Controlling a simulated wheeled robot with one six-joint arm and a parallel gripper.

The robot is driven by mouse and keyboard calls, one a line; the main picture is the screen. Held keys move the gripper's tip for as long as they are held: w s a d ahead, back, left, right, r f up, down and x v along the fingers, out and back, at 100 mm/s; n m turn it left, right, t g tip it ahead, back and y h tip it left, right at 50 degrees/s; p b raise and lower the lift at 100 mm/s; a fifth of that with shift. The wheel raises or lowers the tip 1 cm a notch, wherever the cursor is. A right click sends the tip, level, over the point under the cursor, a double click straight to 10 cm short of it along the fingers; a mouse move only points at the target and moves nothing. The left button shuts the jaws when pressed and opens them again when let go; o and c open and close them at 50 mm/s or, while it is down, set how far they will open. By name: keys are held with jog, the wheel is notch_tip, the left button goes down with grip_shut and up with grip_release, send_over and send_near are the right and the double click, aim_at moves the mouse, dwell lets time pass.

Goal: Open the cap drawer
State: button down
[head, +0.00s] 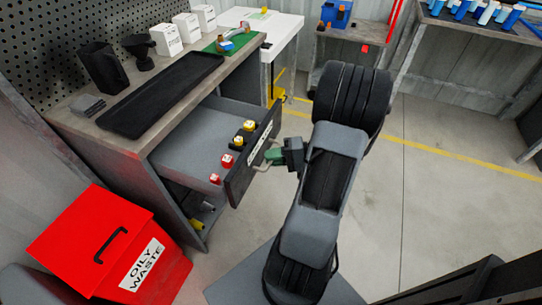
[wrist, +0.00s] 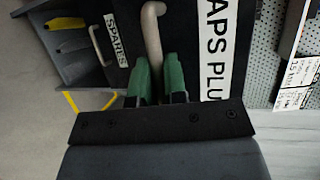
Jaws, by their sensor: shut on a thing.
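The cap drawer (head: 237,184) is pulled well out of the workbench in the head view, with red and yellow caps lying inside near its front. Its dark front carries a white label, which reads "APS PLU" in part in the wrist view (wrist: 212,50). The drawer's pale bar handle (wrist: 152,28) sticks out from the front. My gripper (head: 273,155) is at the handle, and its green fingers (wrist: 159,72) are shut on the bar, one on each side. The far end of the handle is hidden between the fingers.
A lower drawer or shelf marked SPARES (wrist: 113,38) shows beside it, with its own handle. A red OILY WASTE bin (head: 115,245) stands in front of the bench at the left. A black tray (head: 162,95) lies on the benchtop. The floor to the right is clear.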

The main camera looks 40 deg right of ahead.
jog(key=c, duration=1.2)
grip_release()
jog(key=p+v, duration=0.1)
jog(key=v, duration=1.2)
jog(key=shift+s+d, duration=0.2)
jog(key=shift+d, duration=0.1)
jog(key=shift+r, duration=0.1)
